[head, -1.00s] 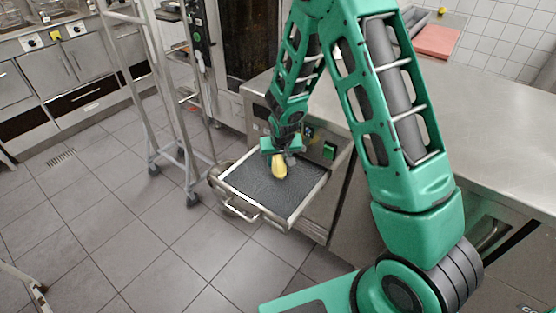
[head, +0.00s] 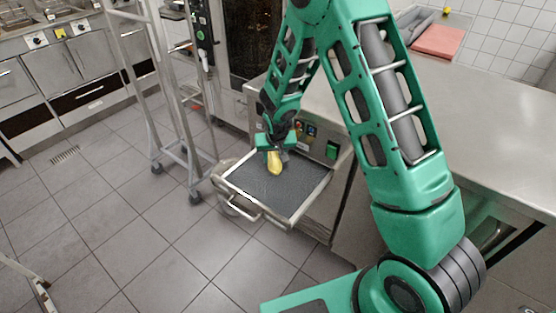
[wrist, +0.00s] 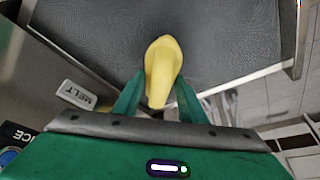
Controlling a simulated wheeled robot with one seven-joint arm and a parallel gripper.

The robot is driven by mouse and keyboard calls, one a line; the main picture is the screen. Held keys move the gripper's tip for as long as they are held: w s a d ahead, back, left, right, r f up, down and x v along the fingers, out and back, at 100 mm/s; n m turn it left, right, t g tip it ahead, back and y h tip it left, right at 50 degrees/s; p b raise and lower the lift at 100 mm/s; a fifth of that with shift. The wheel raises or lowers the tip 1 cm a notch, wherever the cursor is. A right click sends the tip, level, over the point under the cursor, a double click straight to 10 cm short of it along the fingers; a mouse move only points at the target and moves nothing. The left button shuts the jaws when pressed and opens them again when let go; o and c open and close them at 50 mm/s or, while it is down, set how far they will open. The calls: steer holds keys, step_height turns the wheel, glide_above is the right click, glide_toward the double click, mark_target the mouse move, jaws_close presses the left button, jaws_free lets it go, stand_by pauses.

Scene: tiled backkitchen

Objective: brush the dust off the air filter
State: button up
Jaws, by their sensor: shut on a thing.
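The air filter (head: 292,194) is a dark grey, fine-textured panel in a pale metal frame with a front handle, pulled out from under the steel counter. It fills the upper part of the wrist view (wrist: 232,38). My gripper (head: 274,151) is over the back part of the filter, shut on a yellow rounded tool (head: 275,165), seemingly the brush. In the wrist view the yellow brush (wrist: 161,66) points away from the jaws over the panel. Its bristles are hidden, and I cannot tell whether it touches the filter. Dust is not clearly distinguishable.
Behind the filter is a control panel with a green switch (head: 331,150). A wheeled metal rack (head: 168,100) stands close on the left. The steel counter (head: 480,130) spans the right, with a red board (head: 440,41) at its back. The tiled floor (head: 130,235) in front is clear.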

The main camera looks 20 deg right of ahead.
steer(key=shift+w+a, duration=0.2)
steer(key=shift+w, duration=0.1)
steer(key=shift+f, duration=0.15)
steer(key=shift+s+d+f, duration=0.15)
steer(key=shift+s+d, duration=0.5)
steer(key=shift+s, duration=0.25)
steer(key=shift+s+d+f, duration=0.1)
steer(key=shift+s+d, duration=0.5)
steer(key=shift+s, duration=0.3)
steer(key=shift+c, duration=0.8)
steer(key=shift+w+r, duration=0.2)
steer(key=shift+r, duration=1.7)
steer(key=shift+a+r, duration=0.1)
steer(key=shift+r, duration=1.1)
steer(key=shift+r, duration=0.1)
